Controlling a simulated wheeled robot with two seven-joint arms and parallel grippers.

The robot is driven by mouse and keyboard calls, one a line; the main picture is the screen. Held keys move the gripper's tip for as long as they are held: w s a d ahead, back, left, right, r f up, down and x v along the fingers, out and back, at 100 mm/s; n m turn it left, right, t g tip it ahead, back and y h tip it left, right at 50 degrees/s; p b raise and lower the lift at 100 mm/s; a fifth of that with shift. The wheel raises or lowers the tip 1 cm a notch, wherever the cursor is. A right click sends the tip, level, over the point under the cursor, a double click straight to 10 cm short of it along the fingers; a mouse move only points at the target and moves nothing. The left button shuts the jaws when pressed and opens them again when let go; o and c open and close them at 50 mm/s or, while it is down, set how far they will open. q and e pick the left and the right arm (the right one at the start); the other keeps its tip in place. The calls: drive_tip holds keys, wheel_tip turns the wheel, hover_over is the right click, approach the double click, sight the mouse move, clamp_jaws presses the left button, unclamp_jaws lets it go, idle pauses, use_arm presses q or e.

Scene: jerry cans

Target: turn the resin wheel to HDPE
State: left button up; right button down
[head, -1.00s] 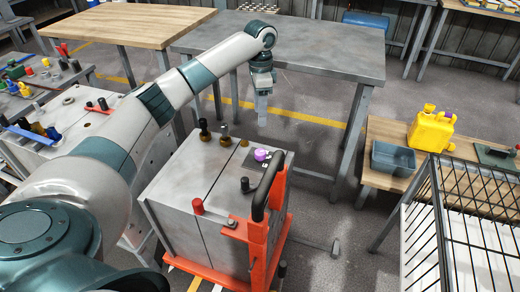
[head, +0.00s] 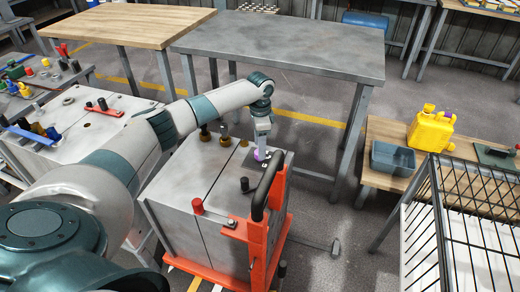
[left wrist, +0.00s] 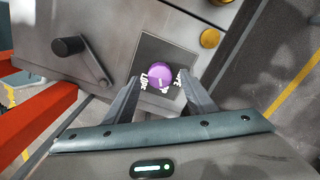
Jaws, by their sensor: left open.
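The resin wheel is a small purple knob (left wrist: 160,76) on a dark square plate (left wrist: 150,50) with white lettering, on top of a grey machine. In the left wrist view the lettering is partly covered and I cannot read it fully. In the head view the knob (head: 262,154) is partly hidden behind my gripper. My left gripper (head: 261,148) points down over the knob. In the left wrist view my left gripper (left wrist: 163,86) is open, with one finger on each side of the knob. I cannot tell whether the fingers touch it. My right gripper is not in view.
An orange frame with a black handle (head: 262,205) rises close by. A yellow jerry can (head: 430,130) stands on a wooden table at right.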

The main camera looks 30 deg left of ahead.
use_arm(q)
drive_tip(key=shift+f, duration=1.05)
drive_tip(key=shift+c, duration=0.6)
drive_tip(key=c, duration=0.9)
drive_tip(key=shift+c, duration=0.2)
